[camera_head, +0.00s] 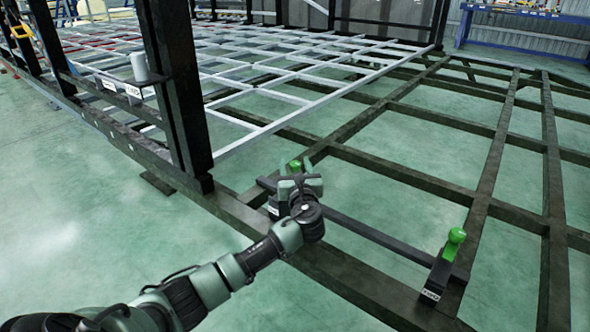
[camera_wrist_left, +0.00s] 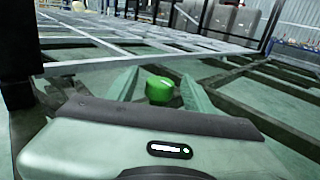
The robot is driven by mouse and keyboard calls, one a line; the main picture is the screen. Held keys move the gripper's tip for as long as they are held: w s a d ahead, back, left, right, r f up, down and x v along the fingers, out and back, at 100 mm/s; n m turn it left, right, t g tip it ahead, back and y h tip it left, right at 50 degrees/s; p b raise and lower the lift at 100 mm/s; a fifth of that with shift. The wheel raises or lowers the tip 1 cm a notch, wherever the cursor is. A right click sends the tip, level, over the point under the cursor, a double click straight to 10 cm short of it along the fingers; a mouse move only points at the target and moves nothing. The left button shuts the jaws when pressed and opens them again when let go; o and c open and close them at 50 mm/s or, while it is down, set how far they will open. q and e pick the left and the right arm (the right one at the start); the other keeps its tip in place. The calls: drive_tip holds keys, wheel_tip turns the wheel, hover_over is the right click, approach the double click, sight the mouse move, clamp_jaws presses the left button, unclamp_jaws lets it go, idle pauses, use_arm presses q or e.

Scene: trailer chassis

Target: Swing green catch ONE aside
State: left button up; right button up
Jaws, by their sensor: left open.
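A green catch knob (camera_head: 295,165) stands at the left end of a dark crossbar on the chassis frame, partly hidden behind my left gripper (camera_head: 298,182). In the left wrist view the same green knob (camera_wrist_left: 160,90) shows between the two spread fingers of my left gripper (camera_wrist_left: 158,88); I cannot tell whether they touch it. A second green catch (camera_head: 455,240) stands on a dark block with a small label at the crossbar's right end. The label text is too small to read, so I cannot tell which catch is ONE. My right gripper is not in view.
A dark upright post (camera_head: 178,90) stands left of my left gripper. A grey cylinder (camera_head: 139,68) sits on a labelled bracket beside it. Dark chassis beams (camera_head: 400,180) run to the right with open gaps over the green floor. A pale grey lattice (camera_head: 270,80) lies behind.

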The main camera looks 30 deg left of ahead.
use_arm(q)
clamp_jaws()
